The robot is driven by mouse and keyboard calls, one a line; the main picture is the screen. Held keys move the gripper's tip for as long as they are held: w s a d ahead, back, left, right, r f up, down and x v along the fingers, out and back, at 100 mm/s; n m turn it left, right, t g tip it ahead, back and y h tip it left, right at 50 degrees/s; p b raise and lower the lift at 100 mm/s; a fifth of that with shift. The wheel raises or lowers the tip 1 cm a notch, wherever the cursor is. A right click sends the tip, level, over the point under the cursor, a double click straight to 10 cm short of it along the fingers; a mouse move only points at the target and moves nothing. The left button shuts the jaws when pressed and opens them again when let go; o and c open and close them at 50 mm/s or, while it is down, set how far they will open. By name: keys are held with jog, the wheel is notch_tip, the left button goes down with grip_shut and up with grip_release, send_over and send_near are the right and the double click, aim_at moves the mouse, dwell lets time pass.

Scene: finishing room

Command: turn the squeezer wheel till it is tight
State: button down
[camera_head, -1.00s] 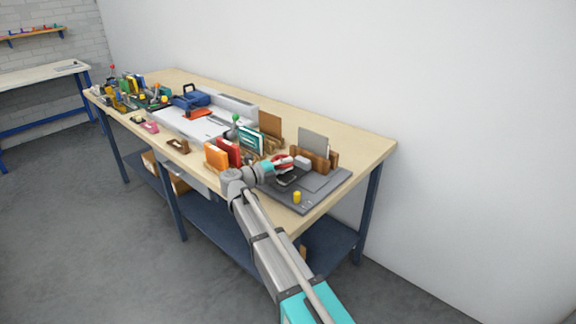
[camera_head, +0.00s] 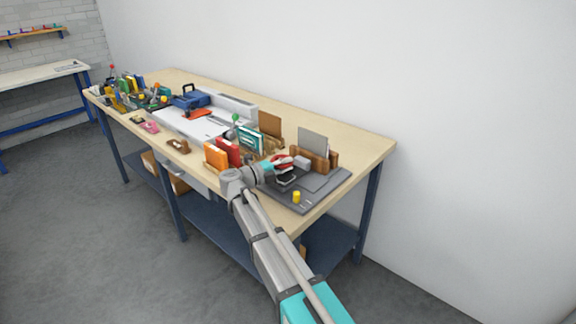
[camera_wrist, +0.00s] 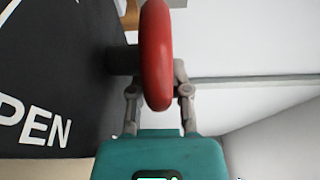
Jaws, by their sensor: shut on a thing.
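The red squeezer wheel (camera_wrist: 156,55) stands edge-on in the middle of the wrist view, with a dark shaft behind it on its left. My gripper (camera_wrist: 158,80) has one finger on each side of the wheel's rim and is shut on it. In the head view the wheel (camera_head: 283,160) is a small red shape above the dark grey board at the table's right end, and my gripper (camera_head: 272,169) reaches it from the left. The fingertips' contact is partly hidden by the wheel.
A black surface with white letters "PEN" (camera_wrist: 40,128) lies left of the wheel in the wrist view. On the workbench, orange (camera_head: 216,156) and red books stand just left of my gripper. A yellow cylinder (camera_head: 297,197) stands on the board's front part.

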jog(key=c, duration=0.9)
grip_release()
jog(key=shift+o, duration=0.2)
jog(key=shift+a, duration=0.1)
jog(key=v, duration=1.2)
